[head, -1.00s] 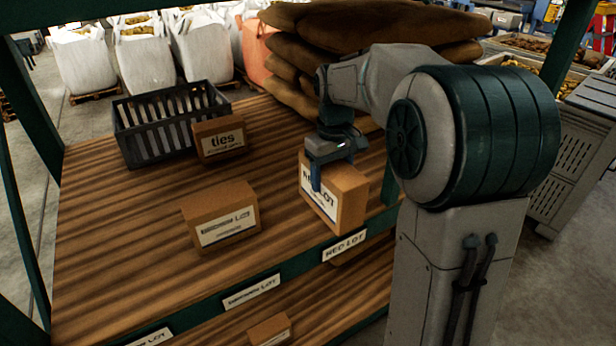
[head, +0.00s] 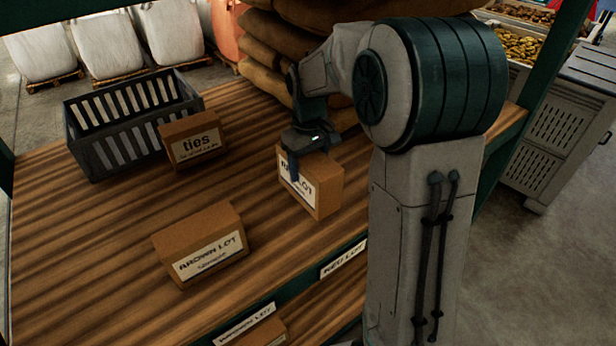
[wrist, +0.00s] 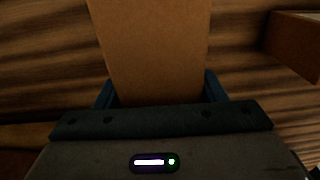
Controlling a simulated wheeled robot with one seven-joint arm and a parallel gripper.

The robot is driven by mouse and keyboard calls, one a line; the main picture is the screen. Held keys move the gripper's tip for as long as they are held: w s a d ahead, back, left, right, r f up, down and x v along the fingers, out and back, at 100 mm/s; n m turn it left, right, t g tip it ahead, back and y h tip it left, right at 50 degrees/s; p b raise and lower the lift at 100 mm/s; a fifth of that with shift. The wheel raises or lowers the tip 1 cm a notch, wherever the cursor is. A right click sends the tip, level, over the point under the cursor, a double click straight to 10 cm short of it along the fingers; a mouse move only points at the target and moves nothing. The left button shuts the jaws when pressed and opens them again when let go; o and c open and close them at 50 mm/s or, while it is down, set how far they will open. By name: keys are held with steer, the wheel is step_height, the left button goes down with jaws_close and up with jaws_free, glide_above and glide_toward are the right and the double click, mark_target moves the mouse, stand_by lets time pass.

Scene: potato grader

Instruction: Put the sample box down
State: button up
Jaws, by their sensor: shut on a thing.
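The sample box, a brown cardboard box (head: 325,188) with a white label ending in "LOT", is at the right part of the wooden shelf top (head: 110,235). My gripper (head: 293,165) is shut on it from above, one blue finger showing against the label. In the wrist view the box (wrist: 153,45) sits between the two fingers. The box is upright and at or very near the shelf surface; I cannot tell whether it touches.
A box labelled "BROWN LOT" (head: 205,240) stands to the left. A "ties" box (head: 192,140) stands beside a dark slatted crate (head: 92,160) further back. Stacked sacks (head: 265,65) rise behind my arm. Bare wood lies between the boxes.

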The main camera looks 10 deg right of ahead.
steer(key=shift+d+f+p, duration=0.1)
steer(key=shift+f+p, duration=0.2)
steer(key=shift+f, duration=1.75)
steer(key=shift+f, duration=0.1)
steer(key=shift+f, duration=0.1)
steer(key=o, duration=1.7)
